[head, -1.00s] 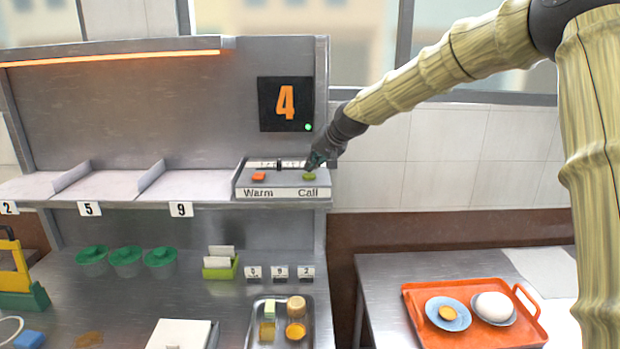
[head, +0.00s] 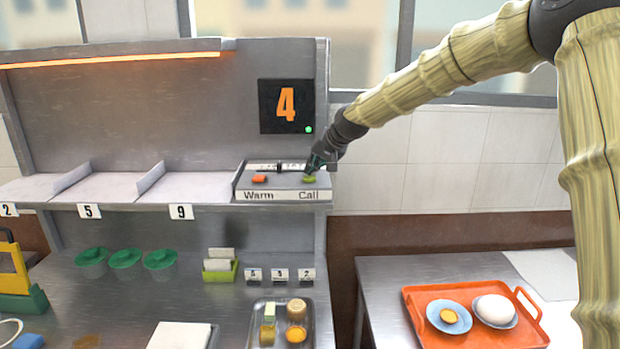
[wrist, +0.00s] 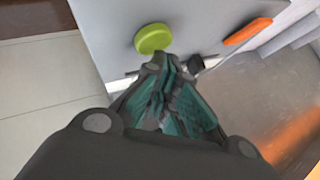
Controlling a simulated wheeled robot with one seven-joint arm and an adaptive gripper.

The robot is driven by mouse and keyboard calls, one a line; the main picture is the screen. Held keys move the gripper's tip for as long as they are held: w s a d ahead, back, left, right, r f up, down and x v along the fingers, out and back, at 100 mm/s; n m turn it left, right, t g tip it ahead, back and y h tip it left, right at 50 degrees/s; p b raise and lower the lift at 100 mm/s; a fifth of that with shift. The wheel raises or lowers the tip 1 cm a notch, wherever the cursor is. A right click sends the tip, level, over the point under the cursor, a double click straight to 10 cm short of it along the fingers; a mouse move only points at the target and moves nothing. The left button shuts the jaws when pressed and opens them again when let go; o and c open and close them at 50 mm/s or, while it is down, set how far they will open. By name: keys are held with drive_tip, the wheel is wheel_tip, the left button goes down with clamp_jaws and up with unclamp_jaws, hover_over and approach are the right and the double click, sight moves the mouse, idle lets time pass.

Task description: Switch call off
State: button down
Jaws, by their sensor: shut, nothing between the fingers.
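The green Call switch (head: 309,179) sits on the right of a grey control box (head: 284,181) on the shelf. It also shows in the wrist view as a round green cap (wrist: 153,39). My gripper (head: 313,168) is shut and empty, with its tips just behind and above the green switch. In the wrist view the teal fingertips (wrist: 162,62) are close below the cap; I cannot tell whether they touch it. The display (head: 286,106) shows an orange 4 with a small green light (head: 309,129) lit at its lower right.
The orange Warm switch (head: 259,179) is left of the green one, and a slider (head: 279,167) lies between and behind them. The heat lamp strip (head: 110,57) glows orange. A metal tray (head: 254,335) and an orange tray (head: 420,297) are lower down.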

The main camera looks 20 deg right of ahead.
sight(312, 176)
drive_tip(key=shift+f, duration=0.1)
idle(0.3)
drive_tip(key=shift+f, duration=0.35)
drive_tip(key=shift+r, duration=0.15)
drive_tip(key=shift+r+p, duration=0.3)
idle(0.4)
wheel_tip(312, 176, up, 6)
drive_tip(key=p, duration=0.3)
drive_tip(key=shift+p, duration=0.4)
